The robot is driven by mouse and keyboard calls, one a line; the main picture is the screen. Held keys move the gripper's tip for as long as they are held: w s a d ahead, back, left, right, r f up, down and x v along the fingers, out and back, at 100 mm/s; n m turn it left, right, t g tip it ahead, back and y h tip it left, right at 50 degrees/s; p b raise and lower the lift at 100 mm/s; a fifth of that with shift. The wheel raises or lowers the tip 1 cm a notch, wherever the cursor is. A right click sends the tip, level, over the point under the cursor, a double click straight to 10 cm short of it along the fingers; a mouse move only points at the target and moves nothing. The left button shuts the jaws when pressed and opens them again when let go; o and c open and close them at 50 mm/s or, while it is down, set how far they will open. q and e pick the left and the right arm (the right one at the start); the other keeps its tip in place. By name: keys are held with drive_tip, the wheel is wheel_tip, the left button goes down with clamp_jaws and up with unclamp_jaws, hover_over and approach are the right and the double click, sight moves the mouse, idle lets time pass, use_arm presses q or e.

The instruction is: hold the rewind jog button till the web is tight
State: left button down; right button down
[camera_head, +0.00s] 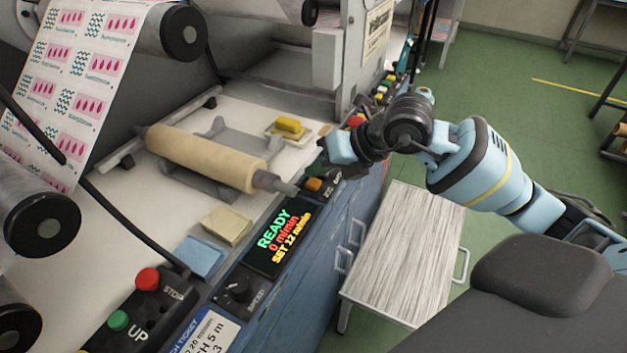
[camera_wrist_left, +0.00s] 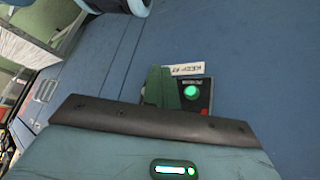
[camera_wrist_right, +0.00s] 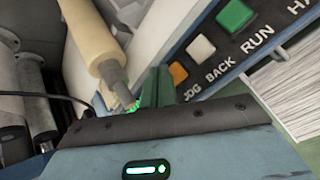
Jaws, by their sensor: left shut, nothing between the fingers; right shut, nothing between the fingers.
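The orange JOG button (camera_wrist_right: 178,73) is on the control panel in the right wrist view. An orange button (camera_head: 313,184) shows beside my right gripper in the head view. My right gripper (camera_head: 324,164) is shut and empty, with its green fingertips (camera_wrist_right: 155,84) close to the JOG button; I cannot tell whether they touch it. The printed web (camera_head: 75,75) hangs at upper left of the head view; its tension is hard to judge. The display (camera_head: 280,237) reads READY, 0 m/min, SET 12 m/min. My left gripper (camera_wrist_left: 165,88) is shut and empty before a blue cabinet.
White BACK (camera_wrist_right: 200,47) and green RUN (camera_wrist_right: 235,16) buttons adjoin JOG. A cardboard core (camera_head: 205,157) lies on the machine bed. A green-lit button (camera_wrist_left: 190,91) is near my left fingertips. A wood-topped cart (camera_head: 405,255) stands on the floor beside the machine.

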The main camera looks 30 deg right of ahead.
drive_tip(key=shift+f, duration=0.35)
drive_tip(key=shift+f, duration=0.25)
idle(0.5)
drive_tip(key=shift+f+b, duration=0.3)
drive_tip(key=shift+b, duration=0.1)
idle(0.7)
idle(1.3)
drive_tip(key=shift+r, duration=0.15)
idle(0.6)
drive_tip(key=shift+r+p, duration=0.75)
drive_tip(key=shift+r, duration=0.1)
